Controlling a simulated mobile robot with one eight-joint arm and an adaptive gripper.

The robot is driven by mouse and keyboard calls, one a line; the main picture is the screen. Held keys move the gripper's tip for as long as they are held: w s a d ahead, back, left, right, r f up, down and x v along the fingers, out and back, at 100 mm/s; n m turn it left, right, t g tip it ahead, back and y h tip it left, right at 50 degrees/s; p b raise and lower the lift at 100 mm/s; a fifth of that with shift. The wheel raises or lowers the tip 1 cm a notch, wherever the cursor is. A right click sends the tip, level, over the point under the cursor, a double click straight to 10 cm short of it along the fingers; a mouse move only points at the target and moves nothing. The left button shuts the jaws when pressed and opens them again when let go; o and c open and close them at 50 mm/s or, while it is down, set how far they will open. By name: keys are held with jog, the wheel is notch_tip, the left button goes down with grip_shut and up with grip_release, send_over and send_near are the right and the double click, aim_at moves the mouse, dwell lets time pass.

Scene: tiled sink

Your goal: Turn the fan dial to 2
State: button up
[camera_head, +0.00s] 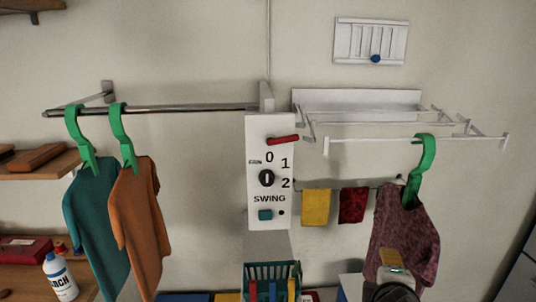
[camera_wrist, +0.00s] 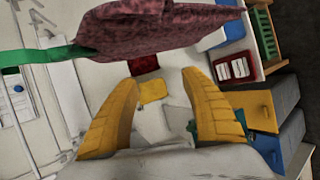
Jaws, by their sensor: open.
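The fan dial (camera_head: 266,178) is a round black knob on a white control panel (camera_head: 254,210) in the middle of the head view. The marks 0, 1 and 2 stand above and to the right of it. Its light pointer looks roughly upright, near the 0 side, but it is too small to be sure. My gripper (camera_wrist: 161,79) shows two yellow fingers in the wrist view, spread apart with nothing between them. In the head view my wrist is at the lower right, below and apart from the dial. The wrist view does not clearly show the dial.
A red lever (camera_head: 283,139) juts out above the dial, and a teal swing button (camera_head: 265,214) is below it. A patterned maroon shirt (camera_head: 402,232) hangs close to my arm. Teal and orange shirts (camera_head: 137,220) hang at left. A green basket (camera_head: 272,270) is below the panel.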

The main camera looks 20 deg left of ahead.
jog(key=w+a+r+n+t+y+p, duration=0.2)
jog(key=a+r+n+t+y+p, duration=0.15)
jog(key=a+r+n, duration=0.8)
jog(key=n+t+y+p, duration=0.2)
jog(key=n+y+p, duration=0.15)
jog(key=n, duration=0.75)
send_near(267, 180)
jog(key=b+x, duration=0.1)
jog(key=x, duration=1)
jog(key=shift+s, duration=0.1)
grip_shut()
